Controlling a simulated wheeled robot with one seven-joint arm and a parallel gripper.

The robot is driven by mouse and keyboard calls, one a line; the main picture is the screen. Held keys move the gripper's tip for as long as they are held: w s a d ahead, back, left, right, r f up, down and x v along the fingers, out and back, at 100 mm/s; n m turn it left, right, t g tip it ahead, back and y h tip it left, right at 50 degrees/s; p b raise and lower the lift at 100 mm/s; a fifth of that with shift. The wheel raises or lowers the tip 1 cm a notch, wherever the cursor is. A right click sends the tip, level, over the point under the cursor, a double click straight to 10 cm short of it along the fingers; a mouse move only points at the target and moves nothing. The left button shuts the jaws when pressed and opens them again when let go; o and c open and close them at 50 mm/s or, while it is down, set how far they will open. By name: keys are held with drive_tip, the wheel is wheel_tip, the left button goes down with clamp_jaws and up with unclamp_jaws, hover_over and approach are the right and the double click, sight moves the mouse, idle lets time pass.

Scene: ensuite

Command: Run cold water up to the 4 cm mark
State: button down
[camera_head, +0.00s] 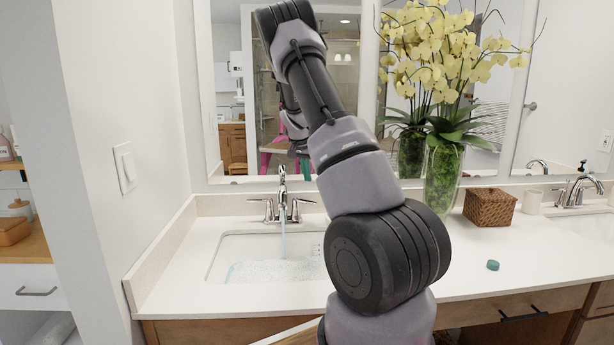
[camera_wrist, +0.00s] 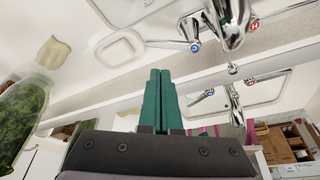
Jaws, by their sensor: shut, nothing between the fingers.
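The chrome faucet (camera_head: 283,180) stands behind the sink basin (camera_head: 216,262), and a stream of water (camera_head: 283,243) falls from its spout. Rippled water (camera_head: 270,270) lies in the basin; small marks (camera_head: 317,248) on its far right wall are too small to read. The wrist view shows the blue-marked handle (camera_wrist: 192,30) and red-marked handle (camera_wrist: 254,22) on either side of the spout (camera_wrist: 231,20). In the head view the blue-marked one matches the right handle (camera_head: 299,206).
My arm covers the basin's right part. A glass vase with yellow orchids (camera_head: 442,180), a wicker box (camera_head: 489,206) and a small teal disc (camera_head: 493,265) stand on the counter (camera_head: 455,280) to the right. The mirror (camera_head: 235,100) is behind the faucet.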

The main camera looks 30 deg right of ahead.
drive_tip(key=s+a, duration=0.5)
drive_tip(key=a, duration=0.1)
drive_tip(key=w+d+f, duration=0.4)
drive_tip(key=d+f, duration=0.1)
drive_tip(key=f, duration=0.4)
drive_tip(key=shift+w+d+f, duration=0.15)
drive_tip(key=shift+w+d, duration=0.2)
